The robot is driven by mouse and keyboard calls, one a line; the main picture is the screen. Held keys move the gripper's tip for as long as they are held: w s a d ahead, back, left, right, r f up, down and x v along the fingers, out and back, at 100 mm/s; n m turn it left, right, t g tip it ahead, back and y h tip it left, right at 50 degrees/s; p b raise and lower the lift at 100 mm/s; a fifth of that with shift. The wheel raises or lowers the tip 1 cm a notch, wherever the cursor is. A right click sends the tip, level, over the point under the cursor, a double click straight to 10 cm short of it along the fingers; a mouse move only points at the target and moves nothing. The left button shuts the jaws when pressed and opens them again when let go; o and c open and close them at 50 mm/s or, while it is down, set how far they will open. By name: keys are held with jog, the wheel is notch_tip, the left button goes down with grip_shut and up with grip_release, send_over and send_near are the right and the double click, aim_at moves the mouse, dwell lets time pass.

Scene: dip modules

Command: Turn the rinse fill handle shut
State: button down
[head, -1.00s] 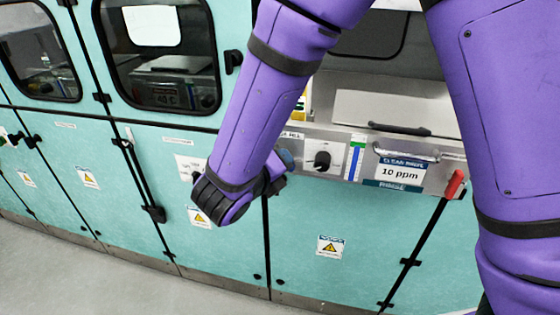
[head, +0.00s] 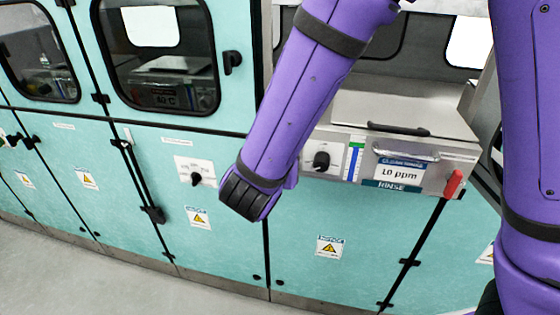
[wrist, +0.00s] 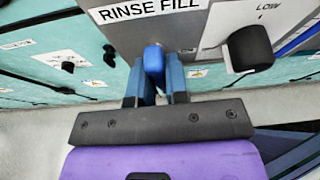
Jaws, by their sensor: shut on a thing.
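The rinse fill handle (wrist: 153,62) is a blue lever in the wrist view, just under a white label (wrist: 150,10) reading "RINSE FILL". My gripper (wrist: 157,76) is shut on it, with one blue finger on each side. The handle points from the grey panel toward my gripper. In the head view my purple forearm and black wrist cover the handle and the fingers.
A black knob (wrist: 248,48) stands close to the right of the handle; it also shows in the head view (head: 321,160). Teal cabinets (head: 215,245) fill the wall below.

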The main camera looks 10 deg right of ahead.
jog(key=shift+m, duration=0.3)
dwell(0.4)
jog(key=c, duration=1.1)
grip_release()
jog(key=v, duration=1.1)
jog(key=shift+d, duration=0.1)
